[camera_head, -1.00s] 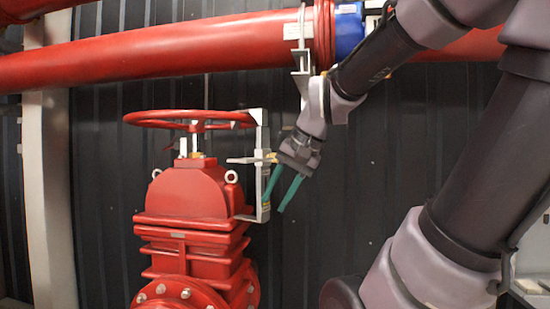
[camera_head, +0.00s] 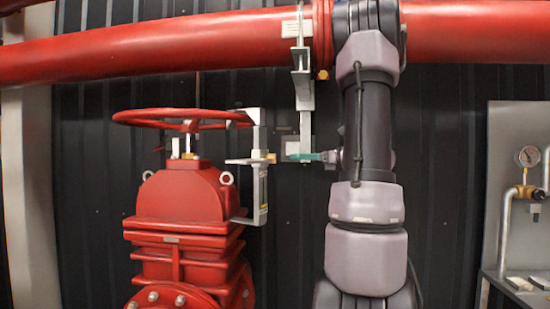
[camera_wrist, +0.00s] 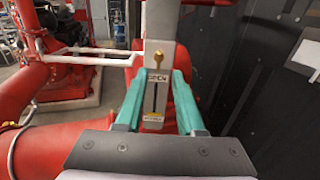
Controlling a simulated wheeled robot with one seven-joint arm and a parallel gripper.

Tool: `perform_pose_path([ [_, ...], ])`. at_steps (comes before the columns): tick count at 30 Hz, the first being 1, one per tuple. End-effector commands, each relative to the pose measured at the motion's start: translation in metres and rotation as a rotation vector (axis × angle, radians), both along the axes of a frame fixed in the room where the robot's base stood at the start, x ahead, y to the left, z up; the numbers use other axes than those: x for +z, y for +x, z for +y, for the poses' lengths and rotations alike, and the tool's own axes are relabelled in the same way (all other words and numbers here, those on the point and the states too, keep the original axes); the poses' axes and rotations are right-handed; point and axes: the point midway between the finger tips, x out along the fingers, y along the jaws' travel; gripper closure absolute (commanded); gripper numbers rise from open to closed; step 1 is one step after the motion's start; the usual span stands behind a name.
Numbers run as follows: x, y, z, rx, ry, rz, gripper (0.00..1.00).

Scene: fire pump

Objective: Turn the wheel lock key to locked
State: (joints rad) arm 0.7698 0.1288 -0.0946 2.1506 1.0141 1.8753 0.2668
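The red handwheel (camera_head: 180,118) tops a red gate valve (camera_head: 183,195). A light grey lock bracket (camera_head: 258,190) stands upright at the wheel's right edge. A small brass key (camera_head: 270,157) sticks out of its right side. In the wrist view the key (camera_wrist: 158,58) is on the bracket's plate (camera_wrist: 160,30), above a label and a dark vertical slot. My gripper (camera_head: 294,156) points left at about key height, with a small gap to the key in the head view. In the wrist view its teal fingers (camera_wrist: 158,76) are open, framing the plate below the key, with nothing held.
A large red pipe (camera_head: 160,48) runs across the top. A grey hanger bracket (camera_head: 303,90) descends from it just above my gripper. A dark corrugated wall (camera_head: 440,150) stands behind. A panel with a pressure gauge (camera_head: 528,156) is at the right.

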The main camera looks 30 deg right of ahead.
Motion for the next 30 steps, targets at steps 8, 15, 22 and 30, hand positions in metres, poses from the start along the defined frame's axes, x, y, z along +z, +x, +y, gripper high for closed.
perform_pose_path([
  [8, 0.0, 0.042, 0.035, 0.005, -0.002, 0.0, 0.62],
  [15, 0.0, 0.065, 0.052, 0.003, -0.003, 0.001, 0.62],
  [22, 0.0, 0.07, 0.056, 0.001, -0.003, 0.001, 0.62],
  [30, 0.0, 0.069, 0.055, 0.002, -0.003, 0.001, 1.0],
])
